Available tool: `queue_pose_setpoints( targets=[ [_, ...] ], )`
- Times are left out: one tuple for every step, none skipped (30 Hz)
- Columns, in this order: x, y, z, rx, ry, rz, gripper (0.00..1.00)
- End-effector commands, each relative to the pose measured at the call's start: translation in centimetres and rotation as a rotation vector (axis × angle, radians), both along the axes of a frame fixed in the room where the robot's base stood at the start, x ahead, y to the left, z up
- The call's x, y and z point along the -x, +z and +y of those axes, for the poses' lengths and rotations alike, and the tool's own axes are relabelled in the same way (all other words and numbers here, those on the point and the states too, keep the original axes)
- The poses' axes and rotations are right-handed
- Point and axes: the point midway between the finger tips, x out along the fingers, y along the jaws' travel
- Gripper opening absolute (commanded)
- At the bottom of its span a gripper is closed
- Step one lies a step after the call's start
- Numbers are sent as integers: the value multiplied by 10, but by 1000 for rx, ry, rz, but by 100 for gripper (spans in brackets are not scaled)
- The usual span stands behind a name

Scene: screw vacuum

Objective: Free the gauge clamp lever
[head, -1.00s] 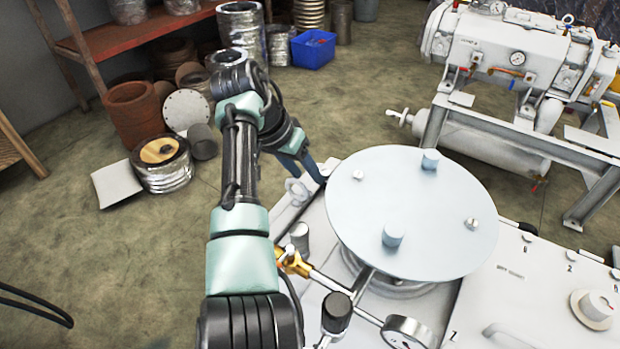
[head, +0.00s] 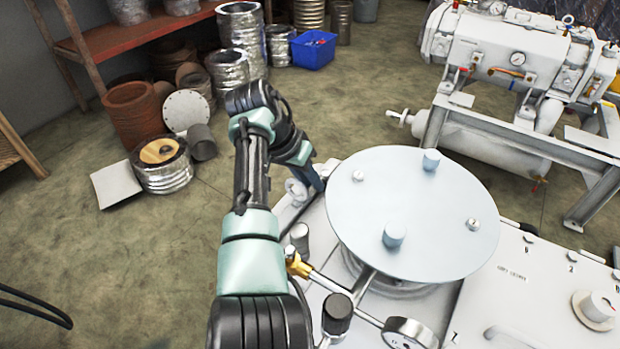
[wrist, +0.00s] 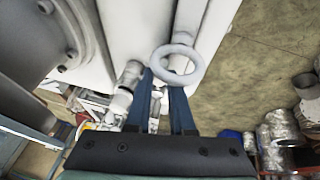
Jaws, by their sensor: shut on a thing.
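My gripper (wrist: 161,82) shows two dark blue fingers in the wrist view, beside a white ring-ended part (wrist: 178,49). They are shut on this part, with the ring at the tips; the exact contact is partly hidden. The ring (head: 296,191) also shows in the head view, left of the big pale disc, where my gripper (head: 317,184) reaches down beside it. A round gauge (head: 408,333) is at the bottom of the head view, joined to a rod with a brass fitting (head: 298,264). I cannot tell which part is the clamp lever.
The large pale disc (head: 410,210) with pegs stands just right of my gripper. A black-capped knob (head: 337,313) and a grey cylinder (head: 300,239) rise near my arm. A white pipe fitting (wrist: 125,92) is close left of the fingers.

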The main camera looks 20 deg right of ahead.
Motion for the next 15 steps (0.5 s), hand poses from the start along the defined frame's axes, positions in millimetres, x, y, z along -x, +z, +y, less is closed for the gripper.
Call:
queue_pose_setpoints(
  targets=[
    [0,0,0,0,0,0,0],
    [0,0,0,0,0,0,0],
    [0,0,0,0,0,0,0],
    [0,0,0,1,-1,0,0],
    [0,0,0,0,-2,0,0],
    [-1,-1,0,0,-9,0,0],
    [-2,-1,1,0,-16,0,0],
    [-2,-2,1,0,-25,0,0],
    [-4,-3,2,-1,-41,-1,0],
    [-4,-3,2,-1,-55,0,0],
    [-6,-3,2,-1,-71,-1,0],
    [-7,-3,3,-2,-91,-1,0],
    [-8,-3,4,-3,-104,-2,0],
    [-9,-3,5,-3,-115,-1,0],
    [-11,-3,6,-3,-128,-2,0]
  ],
)
